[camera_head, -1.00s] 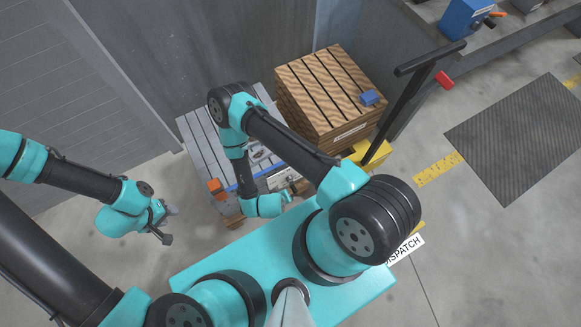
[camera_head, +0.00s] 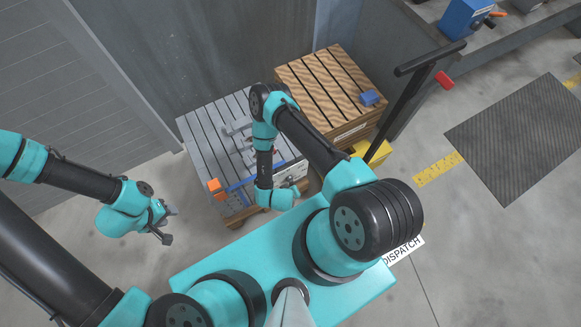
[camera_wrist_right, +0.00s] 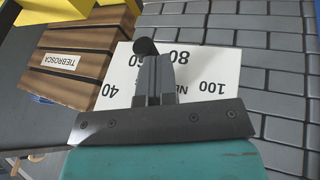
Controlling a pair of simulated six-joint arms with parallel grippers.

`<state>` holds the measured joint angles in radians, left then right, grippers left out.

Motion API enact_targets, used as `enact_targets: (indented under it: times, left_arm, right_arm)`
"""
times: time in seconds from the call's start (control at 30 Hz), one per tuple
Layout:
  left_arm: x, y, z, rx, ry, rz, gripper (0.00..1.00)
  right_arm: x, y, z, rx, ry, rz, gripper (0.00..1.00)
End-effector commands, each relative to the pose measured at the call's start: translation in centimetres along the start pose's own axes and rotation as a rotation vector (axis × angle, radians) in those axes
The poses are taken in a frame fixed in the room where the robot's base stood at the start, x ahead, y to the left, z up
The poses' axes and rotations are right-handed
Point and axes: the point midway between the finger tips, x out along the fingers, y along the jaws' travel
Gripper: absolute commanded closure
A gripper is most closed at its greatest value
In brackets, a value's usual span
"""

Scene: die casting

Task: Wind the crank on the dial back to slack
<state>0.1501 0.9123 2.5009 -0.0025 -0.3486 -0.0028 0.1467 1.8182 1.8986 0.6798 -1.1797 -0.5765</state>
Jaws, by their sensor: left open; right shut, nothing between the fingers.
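In the right wrist view the dial's white plate (camera_wrist_right: 220,68) carries the numbers 40, 60, 80 and 100. A black rounded knob (camera_wrist_right: 146,46), which looks like the crank's handle, shows just beyond my right fingertips. My right gripper (camera_wrist_right: 153,62) is shut and empty in front of the plate; whether it touches the knob I cannot tell. The rest of the crank and the dial's pointer are hidden behind the fingers. In the head view my right wrist is at the front of the grey slatted bench. My left gripper (camera_head: 168,223) is open and empty, left of the bench.
The grey slatted bench (camera_head: 205,135) bears grey metal fittings and an orange block (camera_head: 214,185). A wooden crate (camera_head: 310,85) with a blue item (camera_head: 370,98) stands behind right, near a yellow object (camera_head: 378,152) and a black post. Floor left of the bench is clear.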

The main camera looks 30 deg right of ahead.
Motion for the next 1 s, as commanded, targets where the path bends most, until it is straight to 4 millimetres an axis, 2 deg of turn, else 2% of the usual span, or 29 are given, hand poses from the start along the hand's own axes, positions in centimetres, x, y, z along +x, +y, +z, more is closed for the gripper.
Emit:
enact_targets:
  times: [0.5, 1.0]
  left_arm:
    - [0.00, 0.00, 0.00, 0.000, 0.000, 0.000, 0.57]
    - [0.00, 0.00, 0.00, 0.000, 0.000, 0.000, 0.57]
  right_arm:
    - [0.77, 0.33, 0.21, 0.001, 0.000, -0.002, 1.00]
    - [0.30, -0.30, 0.17, 0.000, -0.001, -0.003, 1.00]
